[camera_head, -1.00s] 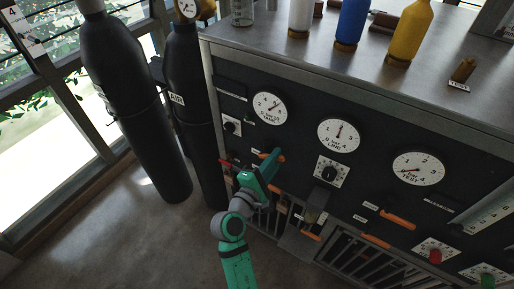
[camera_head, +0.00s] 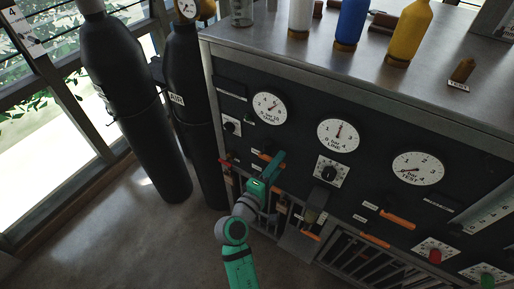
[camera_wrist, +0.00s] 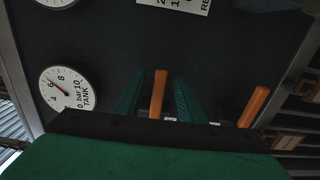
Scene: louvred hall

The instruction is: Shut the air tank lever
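An orange lever (camera_head: 265,157) shows beside my gripper (camera_head: 276,160), on the dark panel below the tank gauge (camera_head: 269,108). I take it for the air tank lever, but its label is not readable. In the wrist view an orange lever (camera_wrist: 159,94) stands between the two green fingers of my gripper (camera_wrist: 157,98), with dark gaps on both sides. The gripper is open, and no contact with the lever shows. The tank gauge also shows in the wrist view (camera_wrist: 66,89). Part of the lever is hidden behind the gripper in the head view.
Another orange lever (camera_wrist: 253,107) stands to the right in the wrist view. More orange levers (camera_head: 397,219) sit along the panel. A line gauge (camera_head: 339,135) and test gauge (camera_head: 418,168) are to the right. Dark tanks (camera_head: 130,100) stand left; the floor (camera_head: 130,235) is clear.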

